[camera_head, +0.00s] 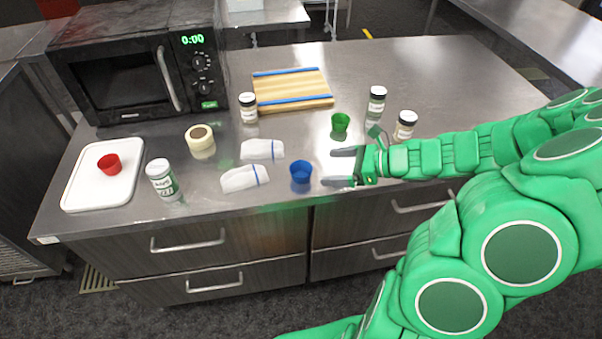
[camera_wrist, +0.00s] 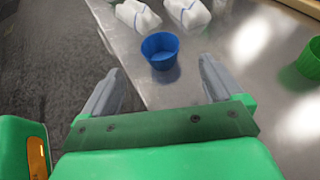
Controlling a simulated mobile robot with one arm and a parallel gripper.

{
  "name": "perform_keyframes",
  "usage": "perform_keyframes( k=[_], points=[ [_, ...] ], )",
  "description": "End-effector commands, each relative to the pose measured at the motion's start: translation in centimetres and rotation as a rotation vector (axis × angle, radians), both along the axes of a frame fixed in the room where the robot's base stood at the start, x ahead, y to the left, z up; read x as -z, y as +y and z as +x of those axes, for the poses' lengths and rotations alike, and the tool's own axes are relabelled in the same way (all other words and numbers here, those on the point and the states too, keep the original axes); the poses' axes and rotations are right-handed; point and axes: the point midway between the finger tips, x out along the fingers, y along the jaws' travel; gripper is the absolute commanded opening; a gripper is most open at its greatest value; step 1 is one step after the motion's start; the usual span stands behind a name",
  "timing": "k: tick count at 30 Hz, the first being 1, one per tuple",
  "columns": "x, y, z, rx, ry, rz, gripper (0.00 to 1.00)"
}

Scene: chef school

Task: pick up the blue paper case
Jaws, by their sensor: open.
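The blue paper case (camera_head: 301,172) stands upright on the steel counter near its front edge. In the wrist view the blue paper case (camera_wrist: 160,50) is ahead of my gripper, roughly between the lines of the two fingers and beyond their tips. My gripper (camera_head: 341,167) is open and empty, just to the right of the case, with its fingers pointing left towards it. It also shows in the wrist view (camera_wrist: 158,84). The fingers do not appear to touch the case.
Two white cloth bundles (camera_head: 245,178) lie left of the case. A green paper case (camera_head: 340,122) stands behind my gripper. A red paper case (camera_head: 109,164) sits on a white board (camera_head: 90,190). Jars, a tape roll (camera_head: 201,141), a wooden board (camera_head: 291,88) and a microwave (camera_head: 138,66) stand around.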

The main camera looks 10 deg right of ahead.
Motion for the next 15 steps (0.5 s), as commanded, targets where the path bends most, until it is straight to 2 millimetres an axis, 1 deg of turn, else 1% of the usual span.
perform_keyframes(
  k=[15],
  points=[
    [1.4,3.3,1.5,-0.006,0.001,0.001,0.94]
  ],
)
